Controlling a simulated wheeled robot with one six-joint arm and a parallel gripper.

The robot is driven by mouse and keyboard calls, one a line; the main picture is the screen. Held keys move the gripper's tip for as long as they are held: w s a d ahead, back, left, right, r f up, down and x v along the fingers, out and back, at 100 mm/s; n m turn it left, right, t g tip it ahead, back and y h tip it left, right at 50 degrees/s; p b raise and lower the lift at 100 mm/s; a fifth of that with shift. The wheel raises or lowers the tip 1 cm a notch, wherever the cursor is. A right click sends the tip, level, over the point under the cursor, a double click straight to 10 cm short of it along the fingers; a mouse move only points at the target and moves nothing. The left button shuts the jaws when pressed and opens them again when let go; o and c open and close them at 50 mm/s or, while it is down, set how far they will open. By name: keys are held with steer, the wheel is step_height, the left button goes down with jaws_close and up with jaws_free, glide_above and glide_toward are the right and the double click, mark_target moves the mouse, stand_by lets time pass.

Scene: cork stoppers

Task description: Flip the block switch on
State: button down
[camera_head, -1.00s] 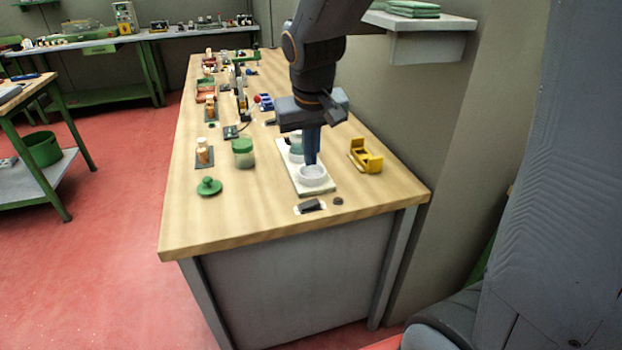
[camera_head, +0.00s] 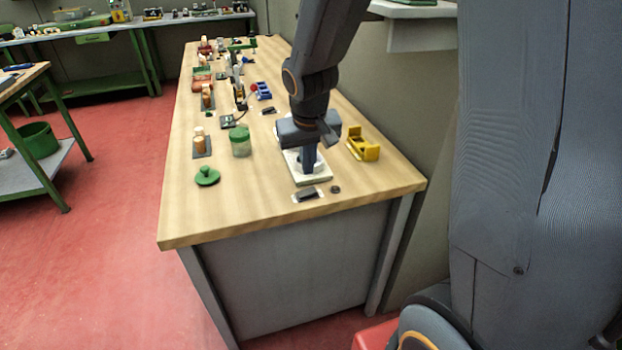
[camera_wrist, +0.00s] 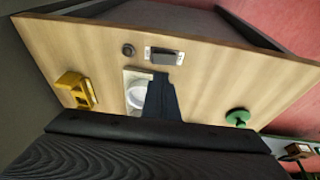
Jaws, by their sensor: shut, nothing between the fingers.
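The block switch (camera_head: 307,195) is a dark block on a small white plate, near the front edge of the wooden bench. It shows in the wrist view (camera_wrist: 164,57), where one end of the plate carries faint marks too small to read. I cannot tell which way it is set. My gripper (camera_head: 309,171) points down with its fingers together and empty, over the white board just behind the switch. In the wrist view my fingertips (camera_wrist: 161,77) appear just short of the switch, with a gap between them and it. The fingers partly hide the white ring.
A white board (camera_head: 325,180) with a white ring (camera_wrist: 145,95) lies behind the switch. A small dark knob (camera_head: 335,189) is right of it, a yellow holder (camera_head: 363,144) farther right. Bench is clear front left.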

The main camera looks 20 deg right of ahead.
mark_target(311, 189)
steer(key=shift+s+d+x, duration=0.1)
steer(key=shift+s+x, duration=0.1)
steer(key=shift+x, duration=0.75)
steer(key=shift+s+d+x, duration=0.1)
steer(key=shift+s+x, duration=0.05)
steer(key=shift+x, duration=0.8)
steer(key=shift+s+d+x, duration=0.1)
steer(key=shift+s+x, duration=0.1)
steer(key=shift+x, duration=0.75)
steer(key=shift+f, duration=0.1)
